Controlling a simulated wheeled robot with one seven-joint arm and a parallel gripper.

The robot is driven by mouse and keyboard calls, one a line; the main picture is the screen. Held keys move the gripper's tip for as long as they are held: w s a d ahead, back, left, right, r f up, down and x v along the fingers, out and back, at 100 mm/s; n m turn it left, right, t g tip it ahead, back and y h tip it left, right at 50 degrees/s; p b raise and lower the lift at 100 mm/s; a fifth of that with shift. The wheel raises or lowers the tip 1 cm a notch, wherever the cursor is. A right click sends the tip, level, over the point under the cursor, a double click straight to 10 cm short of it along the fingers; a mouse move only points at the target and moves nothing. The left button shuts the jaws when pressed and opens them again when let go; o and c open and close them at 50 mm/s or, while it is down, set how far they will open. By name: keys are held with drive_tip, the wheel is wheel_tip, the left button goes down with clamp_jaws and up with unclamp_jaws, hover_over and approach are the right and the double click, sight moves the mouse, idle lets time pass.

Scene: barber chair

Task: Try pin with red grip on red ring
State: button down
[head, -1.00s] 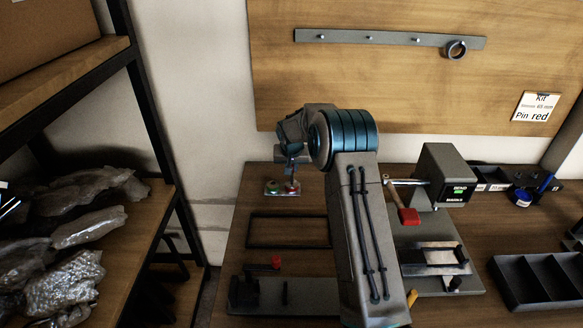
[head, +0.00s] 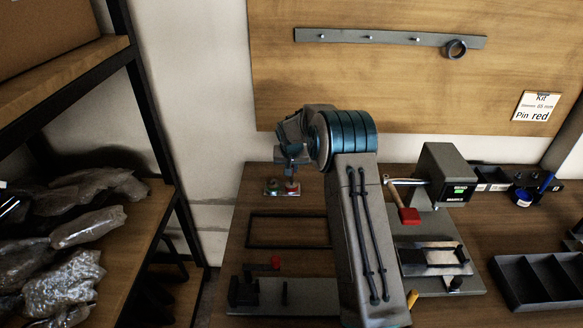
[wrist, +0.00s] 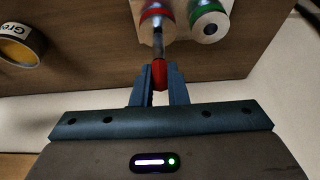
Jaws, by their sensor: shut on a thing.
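My gripper (wrist: 159,70) is shut on the red grip (wrist: 160,77) of the pin in the wrist view. The pin's metal shaft (wrist: 158,43) points away from the fingers to the red ring (wrist: 157,9). Its tip is at or in that ring's opening; I cannot tell how deep. The green ring (wrist: 207,7) is to the right of the red one, with a dark hole in its pale face. In the head view my gripper (head: 291,172) is above the small block with the red and green rings (head: 281,192), and the pin is too small to make out.
A yellow-lined dark ring with a label (wrist: 20,45) is at the wrist view's left. In the head view, a flat dark frame (head: 288,231), a fixture with a red knob (head: 275,264), a grey press-like device (head: 446,175) and a dark divided tray (head: 540,282) occupy the bench.

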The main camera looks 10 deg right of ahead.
drive_tip(key=shift+f+b, duration=0.3)
drive_tip(key=shift+f, duration=0.05)
drive_tip(key=shift+r, duration=0.1)
idle(1.0)
drive_tip(key=shift+r+p, duration=1.2)
drive_tip(key=shift+r, duration=1.75)
